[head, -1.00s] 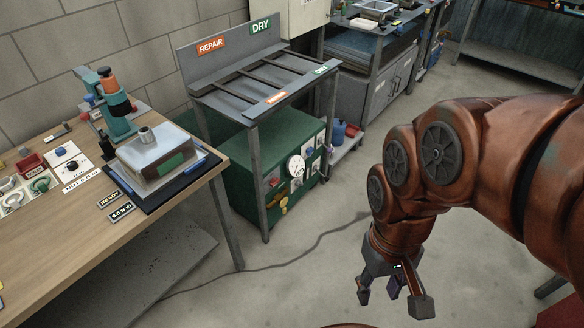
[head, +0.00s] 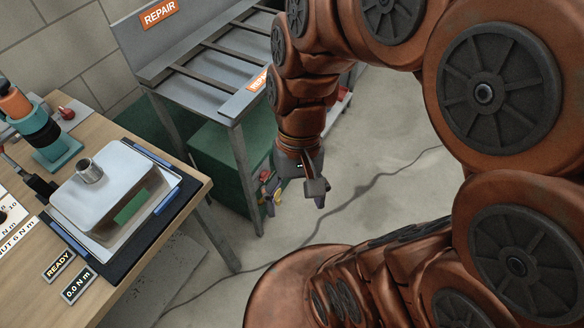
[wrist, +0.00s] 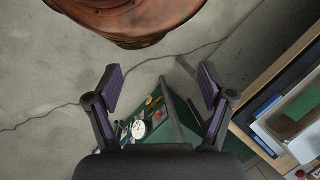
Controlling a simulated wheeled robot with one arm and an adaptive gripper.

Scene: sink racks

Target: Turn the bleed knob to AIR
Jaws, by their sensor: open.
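The green cabinet (head: 215,152) stands on the floor under the grey rack, and my arm hides most of its control face in the head view. In the wrist view that green face (wrist: 183,112) lies beyond my fingers, with a white round gauge (wrist: 139,130) and small red and yellow fittings. I cannot tell which fitting is the bleed knob, and no AIR mark is readable. My gripper (head: 292,192) is in front of the cabinet; its spread fingers show in the wrist view (wrist: 161,75) with nothing between the tips.
The grey rack (head: 200,105) with a REPAIR sign stands above the cabinet.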

